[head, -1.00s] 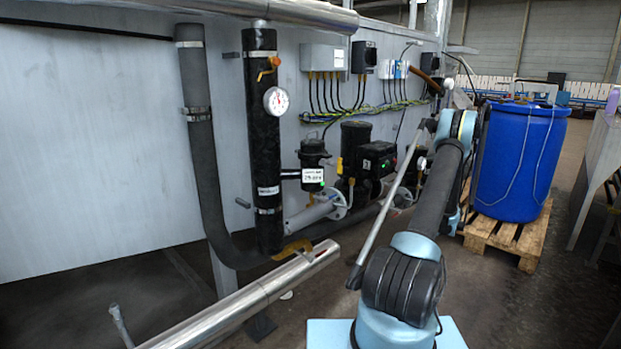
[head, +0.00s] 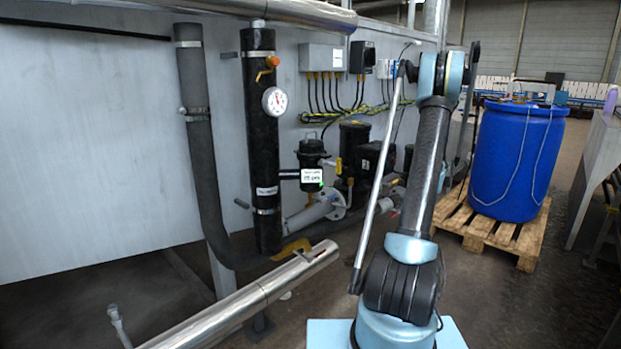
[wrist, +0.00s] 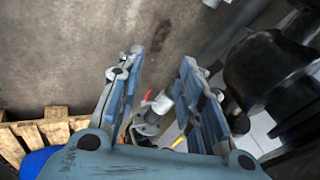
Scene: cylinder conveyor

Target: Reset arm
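My gripper (wrist: 162,57) shows in the wrist view with its two blue-grey fingers spread apart. It is open, and no held object shows between the fingertips, only grey floor beyond them. In the head view my arm (head: 428,160) stands nearly upright from its base at the lower middle right, with its elbow raised near the top of the picture. My gripper cannot be made out in the head view.
A blue barrel (head: 515,160) stands on a wooden pallet (head: 487,236) right of my arm. A black column with a gauge (head: 275,100) and piping line the grey wall (head: 90,150) at left. A metal pipe (head: 240,305) crosses the front. Floor at lower right is clear.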

